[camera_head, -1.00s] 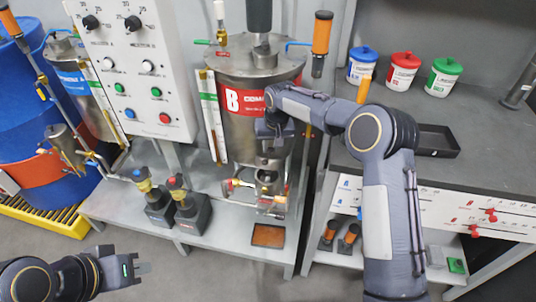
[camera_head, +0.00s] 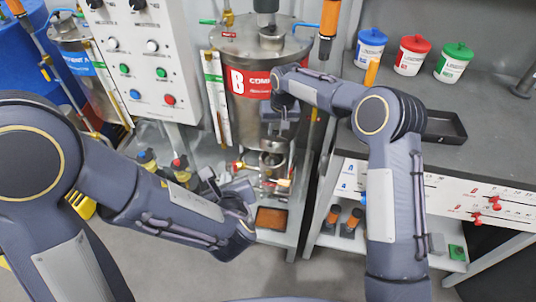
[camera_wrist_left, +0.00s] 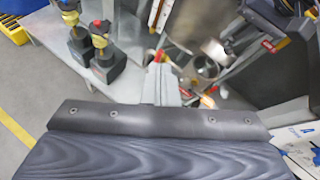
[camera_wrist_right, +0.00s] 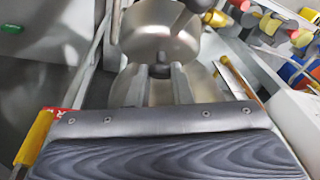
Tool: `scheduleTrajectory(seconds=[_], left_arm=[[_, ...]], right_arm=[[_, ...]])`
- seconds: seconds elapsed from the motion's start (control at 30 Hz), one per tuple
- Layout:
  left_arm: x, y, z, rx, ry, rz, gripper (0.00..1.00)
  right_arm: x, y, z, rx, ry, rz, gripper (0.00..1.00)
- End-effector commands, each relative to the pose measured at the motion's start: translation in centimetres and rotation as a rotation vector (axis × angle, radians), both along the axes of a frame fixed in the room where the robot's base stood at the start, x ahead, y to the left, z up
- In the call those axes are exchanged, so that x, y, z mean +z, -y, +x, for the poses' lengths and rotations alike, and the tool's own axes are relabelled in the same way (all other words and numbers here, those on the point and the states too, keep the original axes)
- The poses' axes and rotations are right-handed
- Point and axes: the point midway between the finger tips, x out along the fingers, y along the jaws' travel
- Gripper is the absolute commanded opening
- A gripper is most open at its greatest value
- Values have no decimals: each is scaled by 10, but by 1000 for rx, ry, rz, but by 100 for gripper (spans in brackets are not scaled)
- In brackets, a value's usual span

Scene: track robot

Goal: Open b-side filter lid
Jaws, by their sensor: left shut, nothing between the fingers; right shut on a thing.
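The B-side tank (camera_head: 262,105) is a steel drum with a red "B" label, and a small steel filter housing (camera_head: 272,160) sits below it. My right gripper (camera_head: 280,140) is in front of the tank, just above the housing. In the right wrist view its fingers (camera_wrist_right: 161,80) are closed on a dark knob (camera_wrist_right: 160,70) beside a round metal part (camera_wrist_right: 160,38), which looks like the filter lid. Whether the lid is raised is unclear. My left gripper (camera_head: 212,187) is left of the housing, shut and empty; its fingers (camera_wrist_left: 160,85) show in the left wrist view.
Two pumps with yellow and red tops (camera_wrist_left: 104,55) stand on the shelf left of the housing. Small valves and pipes surround the filter. A control panel (camera_head: 150,65) is behind on the left. A grey workbench (camera_head: 400,100) with several lidded tubs is at right.

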Motion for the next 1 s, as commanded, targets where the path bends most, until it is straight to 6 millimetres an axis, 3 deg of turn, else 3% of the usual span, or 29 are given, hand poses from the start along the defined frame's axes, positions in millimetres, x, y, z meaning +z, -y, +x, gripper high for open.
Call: scheduleTrajectory(seconds=[0.03,0.1,0.23,0.47,0.87,1.0], left_arm=[[-7,23,-3,-104,11,48,0],[-12,49,-6,-218,32,93,0],[-18,77,-13,-347,58,140,0],[-29,88,4,-381,67,153,0],[-63,101,78,-379,67,151,0],[-51,104,98,-378,70,149,0]], right_arm=[[2,5,3,-7,11,-4,0],[2,5,3,-7,11,-5,0],[1,5,3,-7,10,-5,0],[1,5,3,-8,9,-5,0],[1,6,3,-8,8,-6,0],[1,6,3,-8,8,-6,0]])
